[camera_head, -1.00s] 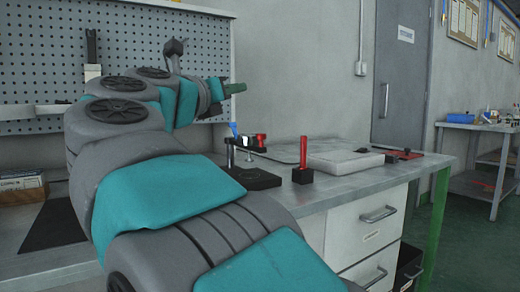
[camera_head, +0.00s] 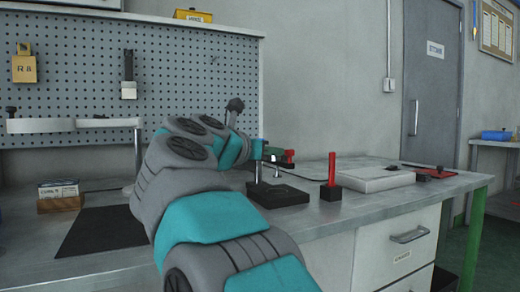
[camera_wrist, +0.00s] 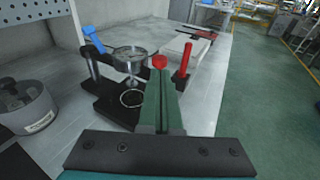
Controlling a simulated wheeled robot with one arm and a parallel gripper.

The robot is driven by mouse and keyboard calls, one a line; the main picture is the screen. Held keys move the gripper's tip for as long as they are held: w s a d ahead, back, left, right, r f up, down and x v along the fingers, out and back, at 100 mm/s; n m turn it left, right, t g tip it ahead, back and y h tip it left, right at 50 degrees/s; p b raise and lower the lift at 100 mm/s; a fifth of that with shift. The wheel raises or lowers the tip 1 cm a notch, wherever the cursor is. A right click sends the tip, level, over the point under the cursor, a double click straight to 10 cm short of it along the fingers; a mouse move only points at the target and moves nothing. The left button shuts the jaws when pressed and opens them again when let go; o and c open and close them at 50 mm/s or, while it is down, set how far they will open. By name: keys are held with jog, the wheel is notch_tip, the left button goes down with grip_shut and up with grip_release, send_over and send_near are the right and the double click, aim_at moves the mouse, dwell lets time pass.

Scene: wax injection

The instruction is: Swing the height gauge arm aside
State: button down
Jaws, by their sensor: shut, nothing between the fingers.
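The height gauge stands on a black base plate (camera_head: 277,196) on the bench. Its arm, with a red tip (camera_head: 291,153), lies just above the base and is partly hidden behind my gripper (camera_head: 260,151).
A red post on a black block (camera_head: 331,178) stands right of the gauge. A pale slab (camera_head: 366,178) lies behind it. A labelled box (camera_head: 59,196) and black mat (camera_head: 100,232) are at left. A grey round canister (camera_wrist: 27,110) stands left in the wrist view.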

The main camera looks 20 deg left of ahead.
aim_at(288, 152)
jog(key=shift+x, duration=1.65)
